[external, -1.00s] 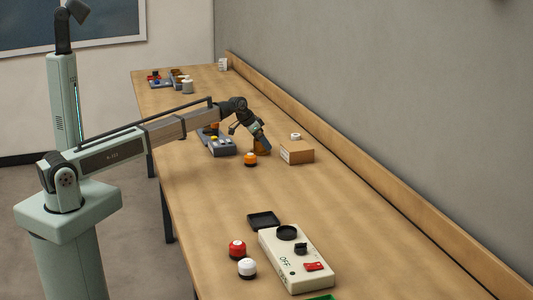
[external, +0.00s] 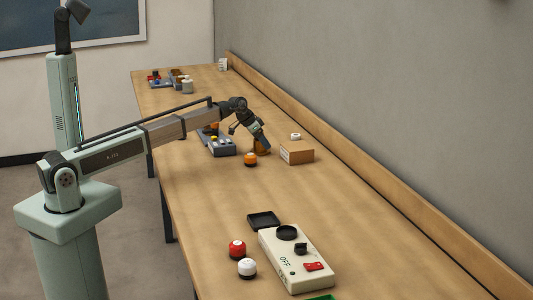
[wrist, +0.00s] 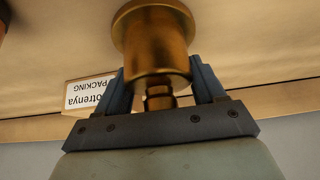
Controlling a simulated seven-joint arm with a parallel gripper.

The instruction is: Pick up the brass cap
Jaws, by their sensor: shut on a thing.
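The brass cap (wrist: 157,45) fills the upper middle of the wrist view, a brown-gold cylinder with a wider flange at its far end and a narrower neck towards my palm. My gripper (wrist: 163,80) is shut on it, with one blue-grey finger on each side. In the external view my gripper (external: 262,142) points down at the middle of the table, and the brass cap (external: 261,151) shows only partly at its tips. I cannot tell whether the cap touches the table.
An orange button (external: 250,159) stands just in front of my gripper. A grey box with buttons (external: 221,147) is to the left, and a cardboard box (external: 297,153) to the right. A cream control box (external: 296,261) lies nearer, with red (external: 237,249) and white (external: 246,267) buttons beside it.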

